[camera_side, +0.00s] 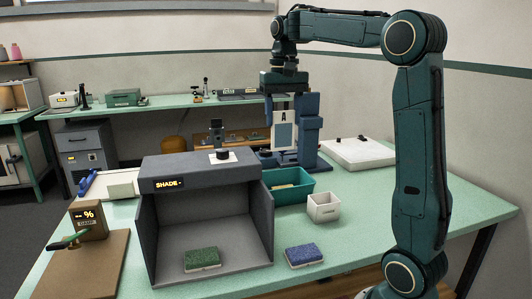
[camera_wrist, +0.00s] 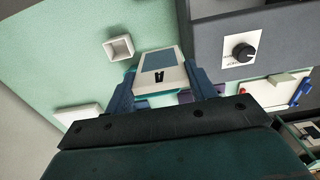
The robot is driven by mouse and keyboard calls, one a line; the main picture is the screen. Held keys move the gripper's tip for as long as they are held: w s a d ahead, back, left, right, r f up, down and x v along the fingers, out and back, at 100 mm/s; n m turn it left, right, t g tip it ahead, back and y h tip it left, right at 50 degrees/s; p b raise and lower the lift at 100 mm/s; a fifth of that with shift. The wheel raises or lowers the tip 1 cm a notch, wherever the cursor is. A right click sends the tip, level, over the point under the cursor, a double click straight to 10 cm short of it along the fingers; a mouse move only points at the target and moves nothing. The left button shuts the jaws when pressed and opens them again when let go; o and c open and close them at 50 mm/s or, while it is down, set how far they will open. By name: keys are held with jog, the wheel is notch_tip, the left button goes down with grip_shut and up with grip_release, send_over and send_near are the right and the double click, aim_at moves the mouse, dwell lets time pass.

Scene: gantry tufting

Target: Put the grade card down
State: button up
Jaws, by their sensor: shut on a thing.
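My gripper (camera_side: 284,122) is shut on the grade card (camera_side: 285,134), a pale card with a grey-blue patch. Part of the teal bin shows behind the card there. In the side view, a blue upright device (camera_side: 309,128) stands close beside and behind my gripper, so the gap between them is hard to judge.
A grey booth (camera_side: 255,205) marked SHADE, with a black knob (camera_side: 222,155) on top, holds a green tufted block (camera_side: 201,258). A blue tufted block (camera_side: 304,254) and a white square cup (camera_side: 323,208) stand to its right. A white flat box (camera_side: 357,153) lies behind. Table front right is clear.

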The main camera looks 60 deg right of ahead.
jog(key=w+a, duration=0.4)
jog(key=a, duration=1.1)
jog(key=shift+w+f, duration=0.15)
jog(key=shift+f, duration=2.4)
jog(key=shift+f, duration=0.1)
notch_tip(320, 180, down, 20)
jog(key=o, duration=1)
jog(key=shift+c, duration=0.2)
